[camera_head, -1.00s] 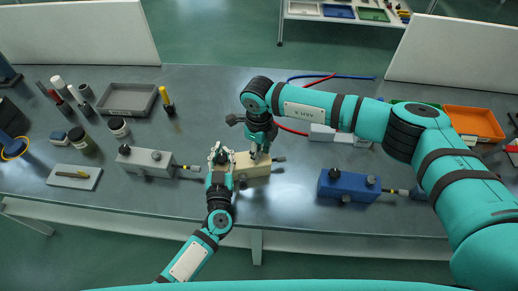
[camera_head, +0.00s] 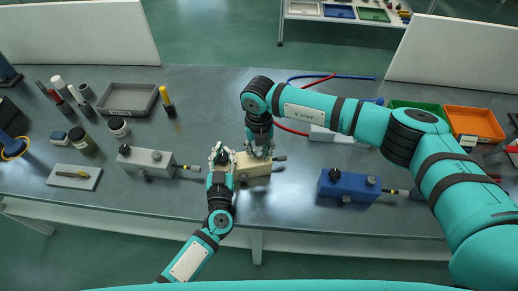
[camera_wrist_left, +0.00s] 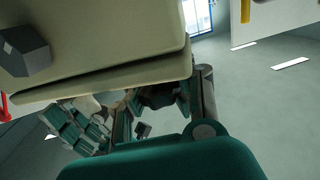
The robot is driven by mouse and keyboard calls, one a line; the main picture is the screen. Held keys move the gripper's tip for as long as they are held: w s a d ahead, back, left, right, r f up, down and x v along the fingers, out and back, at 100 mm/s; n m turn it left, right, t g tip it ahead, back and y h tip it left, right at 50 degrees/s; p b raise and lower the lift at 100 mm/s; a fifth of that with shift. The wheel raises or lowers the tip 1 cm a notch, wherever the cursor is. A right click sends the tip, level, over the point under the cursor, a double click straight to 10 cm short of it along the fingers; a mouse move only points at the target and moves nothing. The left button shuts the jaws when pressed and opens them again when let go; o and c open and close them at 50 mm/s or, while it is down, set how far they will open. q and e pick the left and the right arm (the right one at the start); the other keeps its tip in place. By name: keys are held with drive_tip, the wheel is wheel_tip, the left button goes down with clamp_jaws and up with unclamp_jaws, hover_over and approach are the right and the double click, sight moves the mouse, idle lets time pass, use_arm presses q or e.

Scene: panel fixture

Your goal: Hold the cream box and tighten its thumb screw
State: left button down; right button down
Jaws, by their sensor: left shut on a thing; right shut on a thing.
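The cream box (camera_head: 252,171) lies on the grey bench near its front edge, with a short dark fitting at its right end. My left gripper (camera_head: 221,157) is shut on the box's left end. In the left wrist view the cream box (camera_wrist_left: 95,65) fills the upper left, close against the green gripper parts, and a dark faceted knob (camera_wrist_left: 26,52) stands out from its face. My right gripper (camera_head: 261,152) points down onto the top of the box and is shut on its thumb screw, which the fingers mostly hide.
A grey box (camera_head: 146,161) stands to the left and a blue box (camera_head: 347,186) to the right, each with knobs. Red and blue hoses lie behind my right arm.

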sight(259, 153)
use_arm(q)
drive_tip(key=shift+d, duration=0.1)
use_arm(e)
drive_tip(key=shift+a+r+m, duration=0.1)
drive_tip(key=shift+m, duration=1.6)
drive_tip(key=c, duration=1.1)
unclamp_jaws()
drive_tip(key=r, duration=1.2)
drive_tip(key=shift+d, duration=0.2)
use_arm(q)
drive_tip(key=c, duration=1.1)
unclamp_jaws()
